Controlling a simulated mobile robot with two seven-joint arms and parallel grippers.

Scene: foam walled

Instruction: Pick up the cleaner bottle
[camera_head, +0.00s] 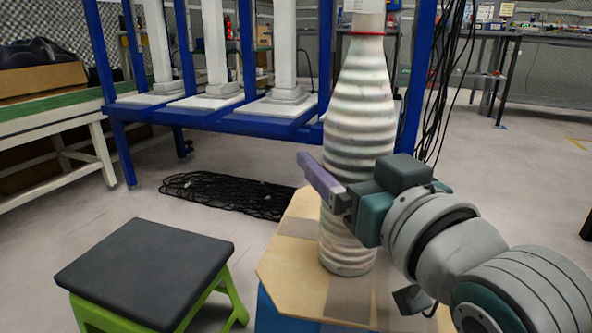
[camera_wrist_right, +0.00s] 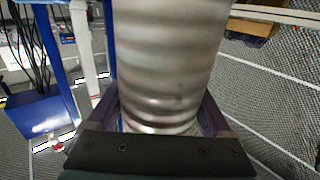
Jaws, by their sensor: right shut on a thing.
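The cleaner bottle (camera_head: 360,112) is a tall, ribbed, whitish bottle with a red ring near its top, and it is upright in the head view. Its top end is close to the upper picture edge. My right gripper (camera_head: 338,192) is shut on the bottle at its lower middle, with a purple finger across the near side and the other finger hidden. In the right wrist view, the bottle (camera_wrist_right: 170,60) fills the space between the two dark purple fingers (camera_wrist_right: 165,108). The bottle's base shows over the wooden top; I cannot tell whether it touches. My left gripper is not in view.
The light wooden top (camera_head: 290,262) lies under the bottle. A black-topped stool with green legs (camera_head: 145,268) stands at the left. A blue frame with white columns (camera_head: 270,122) stands behind, with black cables (camera_head: 228,196) on the floor. Open floor lies to the right.

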